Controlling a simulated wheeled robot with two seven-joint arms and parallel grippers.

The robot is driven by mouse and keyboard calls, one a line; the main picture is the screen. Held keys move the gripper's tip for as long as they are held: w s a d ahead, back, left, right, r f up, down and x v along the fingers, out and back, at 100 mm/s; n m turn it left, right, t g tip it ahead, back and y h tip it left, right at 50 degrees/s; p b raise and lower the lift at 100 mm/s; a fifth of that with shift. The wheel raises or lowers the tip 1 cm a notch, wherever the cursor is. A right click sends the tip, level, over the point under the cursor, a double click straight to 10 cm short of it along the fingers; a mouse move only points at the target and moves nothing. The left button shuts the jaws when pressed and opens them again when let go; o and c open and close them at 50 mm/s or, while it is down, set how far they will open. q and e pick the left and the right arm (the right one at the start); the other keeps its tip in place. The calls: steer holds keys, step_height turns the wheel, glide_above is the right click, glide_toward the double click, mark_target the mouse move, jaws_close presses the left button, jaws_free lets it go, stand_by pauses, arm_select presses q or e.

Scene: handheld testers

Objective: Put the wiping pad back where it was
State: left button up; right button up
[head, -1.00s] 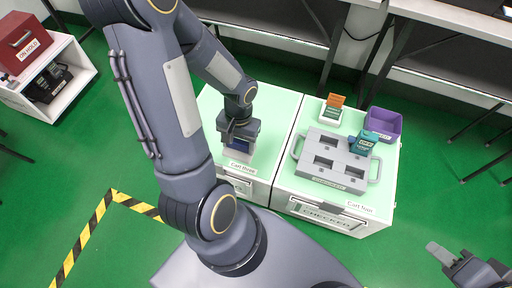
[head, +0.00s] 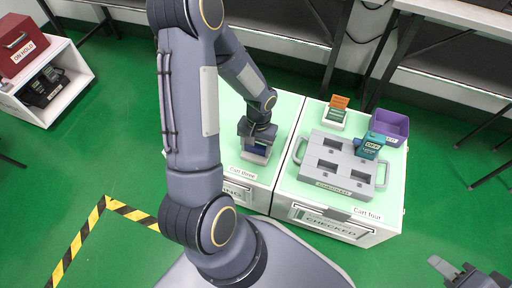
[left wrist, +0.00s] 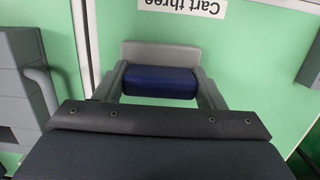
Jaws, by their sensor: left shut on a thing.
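The wiping pad is a dark blue block; it shows in the left wrist view (left wrist: 160,82) between my left fingers and in the head view (head: 257,150) below the gripper. My left gripper (head: 256,142) is shut on it, low over the cart three top (head: 232,112). A pale grey holder (left wrist: 160,51) with a raised edge is right beside the pad in the left wrist view. Whether the pad touches the holder's bottom is hidden. My right gripper (head: 458,272) is at the lower right of the head view, away from the carts; its jaw opening is unclear.
Cart four (head: 395,185) stands to the right, with a grey handled rack (head: 318,178), a teal tester (head: 370,146), a purple bin (head: 402,127) and a small holder with orange and green cards (head: 337,108). A red box (head: 20,45) sits on a white shelf at far left.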

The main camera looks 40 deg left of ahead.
arm_select(q)
steer(key=shift+f, duration=0.1)
steer(key=o, duration=1)
steer(key=shift+c, duration=0.2)
steer(key=shift+r, duration=0.3)
step_height(320, 180, up, 23)
steer(key=s+d+t+h+p, duration=0.1)
steer(key=s+d+t+p, duration=0.2)
steer(key=p, duration=0.2)
steer(key=s+d+r+m+t+h, duration=0.2)
steer(key=s+d+r+t, duration=0.2)
steer(key=s+d+r, duration=0.2)
steer(key=s, duration=0.2)
steer(key=shift+s, duration=0.35)
